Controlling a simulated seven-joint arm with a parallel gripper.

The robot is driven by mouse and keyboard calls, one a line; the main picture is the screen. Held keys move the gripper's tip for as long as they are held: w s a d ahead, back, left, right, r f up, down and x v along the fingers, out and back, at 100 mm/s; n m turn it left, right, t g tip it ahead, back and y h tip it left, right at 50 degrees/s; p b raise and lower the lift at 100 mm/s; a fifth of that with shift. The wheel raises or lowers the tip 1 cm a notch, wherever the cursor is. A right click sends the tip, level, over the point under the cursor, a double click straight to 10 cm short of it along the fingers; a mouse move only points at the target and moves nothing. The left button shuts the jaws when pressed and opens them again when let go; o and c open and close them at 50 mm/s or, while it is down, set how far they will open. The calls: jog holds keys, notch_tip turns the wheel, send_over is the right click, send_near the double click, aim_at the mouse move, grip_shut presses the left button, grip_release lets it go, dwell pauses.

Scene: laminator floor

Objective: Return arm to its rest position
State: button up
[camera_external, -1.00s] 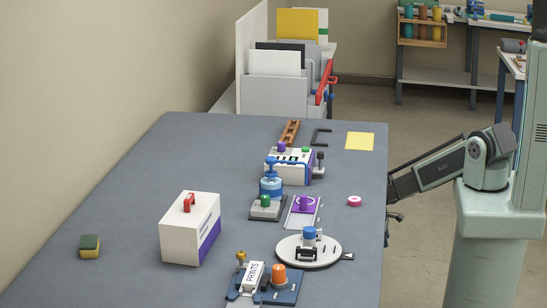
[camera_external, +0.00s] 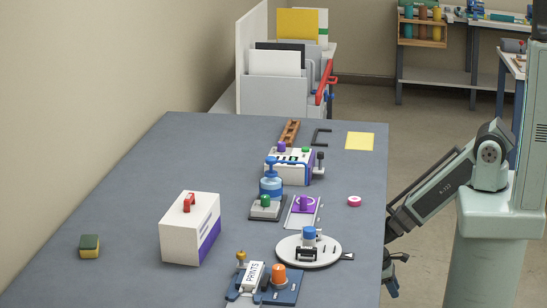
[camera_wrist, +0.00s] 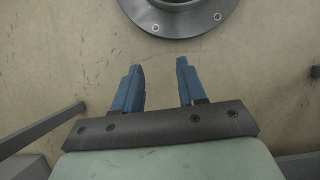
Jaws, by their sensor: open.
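My gripper (camera_wrist: 160,80) shows in the wrist view with its two blue fingers apart and nothing between them. Below it is bare floor, with a round grey flange (camera_wrist: 182,12) at the top of that view. In the external view my gripper (camera_external: 392,272) hangs low beside the right edge of the blue-grey table (camera_external: 130,190), partly hidden by that edge. It is clear of everything on the tabletop.
Open floor lies right of the table.

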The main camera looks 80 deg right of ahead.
jog(key=s+a+r+g, duration=0.1)
jog(key=s+a+r, duration=0.1)
jog(key=s+a, duration=0.4)
jog(key=shift+s+a, duration=0.25)
jog(key=shift+a, duration=0.55)
